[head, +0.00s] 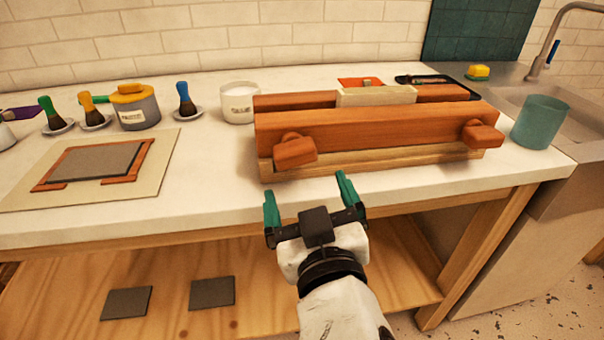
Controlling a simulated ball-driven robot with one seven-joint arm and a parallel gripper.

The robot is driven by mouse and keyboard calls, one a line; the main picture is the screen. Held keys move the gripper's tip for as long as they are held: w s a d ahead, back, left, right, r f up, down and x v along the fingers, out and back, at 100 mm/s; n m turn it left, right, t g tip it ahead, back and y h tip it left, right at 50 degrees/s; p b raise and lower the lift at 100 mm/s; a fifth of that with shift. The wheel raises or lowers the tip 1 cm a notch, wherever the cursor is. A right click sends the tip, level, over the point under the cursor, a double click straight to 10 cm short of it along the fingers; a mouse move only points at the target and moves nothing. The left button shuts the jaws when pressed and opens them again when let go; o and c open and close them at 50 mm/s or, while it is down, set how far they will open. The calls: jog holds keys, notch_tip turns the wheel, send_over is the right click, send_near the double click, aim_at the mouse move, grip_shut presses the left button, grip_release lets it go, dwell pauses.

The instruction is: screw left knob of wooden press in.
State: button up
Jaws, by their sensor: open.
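The wooden press (385,129) stands on the white counter, right of centre in the head view. Its left knob (295,151) is an orange-brown wooden block sticking out from the front beam toward me. Its right knob (482,136) sits at the other end of the beam. A pale block (376,96) rests at the top of the press, between its beams. My gripper (306,191) is open and empty, its green fingers spread. In the picture it is just below the left knob, apart from it, near the counter's front edge. How the knob joins the beam is partly hidden.
A white cup (240,103) stands left of the press and a teal cup (540,121) right of it. A framed grey plate (95,162) lies on a board at left. Brushes and a jar (136,107) stand behind it. The counter edge runs below the press.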

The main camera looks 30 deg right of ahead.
jog(key=shift+v, duration=1.4)
jog(key=s+d+f+g, duration=0.1)
jog(key=d+f+g, duration=0.2)
jog(key=f, duration=0.3)
jog(key=s+d+f+g+y, duration=0.1)
jog(key=d+f+g, duration=0.15)
jog(key=f, duration=0.45)
jog(key=s+d+f+g, duration=0.1)
jog(key=d+f+g, duration=0.15)
jog(key=f, duration=0.35)
jog(key=s+d+f+g+y, duration=0.35)
jog(key=s+f+g, duration=0.45)
jog(key=s+f, duration=0.95)
notch_tip(320, 180, up, 15)
jog(key=p, duration=1.5)
jog(key=shift+w+a+n+y, duration=0.35)
jog(key=shift+w+n+y, duration=0.05)
jog(key=shift+w+y, duration=0.1)
